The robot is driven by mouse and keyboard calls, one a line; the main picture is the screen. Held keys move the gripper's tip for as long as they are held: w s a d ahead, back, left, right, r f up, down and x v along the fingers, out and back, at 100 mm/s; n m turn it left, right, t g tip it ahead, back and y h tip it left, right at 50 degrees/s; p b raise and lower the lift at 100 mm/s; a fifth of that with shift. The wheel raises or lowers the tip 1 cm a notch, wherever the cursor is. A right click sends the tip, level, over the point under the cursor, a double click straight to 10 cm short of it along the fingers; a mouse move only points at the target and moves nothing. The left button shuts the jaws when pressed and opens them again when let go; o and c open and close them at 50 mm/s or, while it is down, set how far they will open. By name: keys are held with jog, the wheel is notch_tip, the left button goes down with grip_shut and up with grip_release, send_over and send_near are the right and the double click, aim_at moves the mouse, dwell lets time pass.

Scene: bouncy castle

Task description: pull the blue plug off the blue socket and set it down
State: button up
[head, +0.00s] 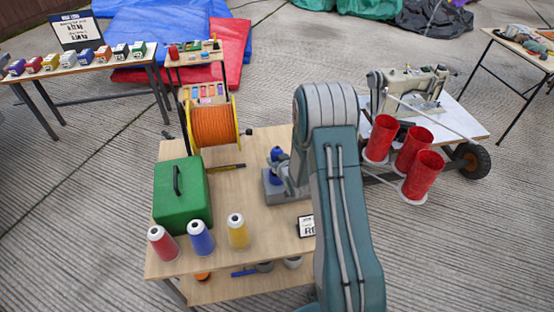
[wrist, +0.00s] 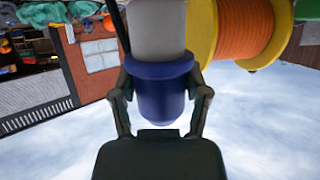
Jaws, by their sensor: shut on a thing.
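The blue plug (wrist: 160,100) has a wide blue collar and a rounded blue body, with a pale grey cylinder adjoining the collar. In the wrist view my gripper (wrist: 160,74) is shut on it, one finger on each side. In the head view a blue part of the plug (head: 278,154) shows beside my arm. Below it, the blue socket (head: 270,187) is a grey box with blue on top, on the wooden table. My arm and gripper partly cover this spot, so I cannot tell whether plug and socket are touching.
The wooden table (head: 230,258) holds an orange cable spool (head: 214,125), a green box (head: 181,198) and red, blue and yellow cones at its front. A small label card (head: 306,226) stands near my arm. Red cylinders (head: 413,148) stand on the right.

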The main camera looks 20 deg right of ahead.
aim_at(278, 151)
jog(key=shift+r, duration=0.1)
jog(key=shift+r, duration=1.95)
jog(key=shift+s, duration=0.1)
